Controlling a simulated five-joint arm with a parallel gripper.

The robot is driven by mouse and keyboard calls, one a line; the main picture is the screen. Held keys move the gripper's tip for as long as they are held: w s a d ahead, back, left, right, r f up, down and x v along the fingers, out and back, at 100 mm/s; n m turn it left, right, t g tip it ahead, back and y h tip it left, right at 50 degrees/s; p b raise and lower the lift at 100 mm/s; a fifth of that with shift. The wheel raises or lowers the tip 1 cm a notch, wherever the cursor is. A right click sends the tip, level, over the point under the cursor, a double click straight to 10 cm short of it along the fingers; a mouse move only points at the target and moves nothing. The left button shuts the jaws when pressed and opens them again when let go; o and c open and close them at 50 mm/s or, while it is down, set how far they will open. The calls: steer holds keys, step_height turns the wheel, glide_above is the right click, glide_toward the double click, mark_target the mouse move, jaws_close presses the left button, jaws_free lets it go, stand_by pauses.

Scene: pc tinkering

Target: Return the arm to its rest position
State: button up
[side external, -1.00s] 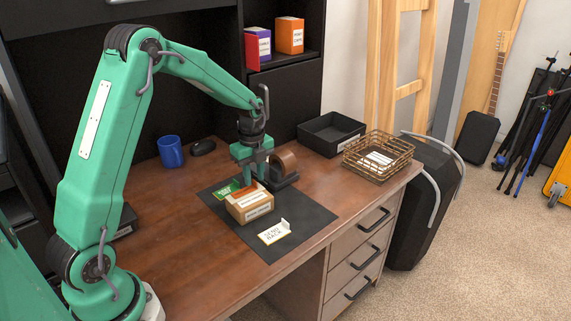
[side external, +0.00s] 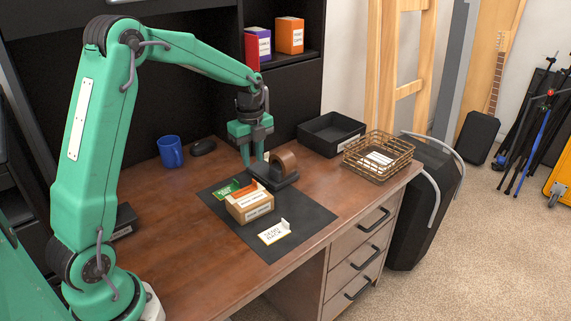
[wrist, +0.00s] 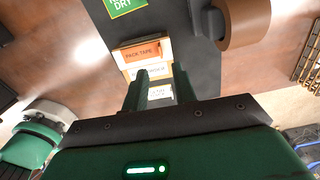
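My gripper (side external: 252,162) is open and empty, with its fingers pointing down above the far side of the desk mat. In the wrist view, its two fingers (wrist: 160,92) stand apart with a gap between them. Below and just in front of it sits a small tan box (side external: 248,213) with white labels. An orange piece (side external: 245,190) lies in or on the box; its label reads "PACK TAPE" in the wrist view (wrist: 140,54). My arm is still raised and stretched over the desk.
A brown tape roll on a black dispenser (side external: 284,163) stands close right of my gripper. A green card (side external: 228,188) and a white sign (side external: 274,232) lie on the dark mat (side external: 300,212). A blue mug (side external: 171,152), black tray (side external: 331,134) and wire basket (side external: 379,156) stand farther out.

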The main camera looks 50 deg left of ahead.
steer(key=s+d+r+n+t, duration=0.3)
steer(key=s+d+r+n, duration=0.55)
steer(key=s+r, duration=0.2)
steer(key=s+d+n+t, duration=0.1)
steer(key=s+d+n, duration=0.1)
steer(key=s+n, duration=0.3)
steer(key=s+d+r+n+t, duration=0.1)
steer(key=s+d+n, duration=0.2)
steer(key=s+n, duration=0.2)
steer(key=shift+s+d+t, duration=0.25)
steer(key=shift+s+t, duration=0.05)
steer(key=shift+s, duration=0.75)
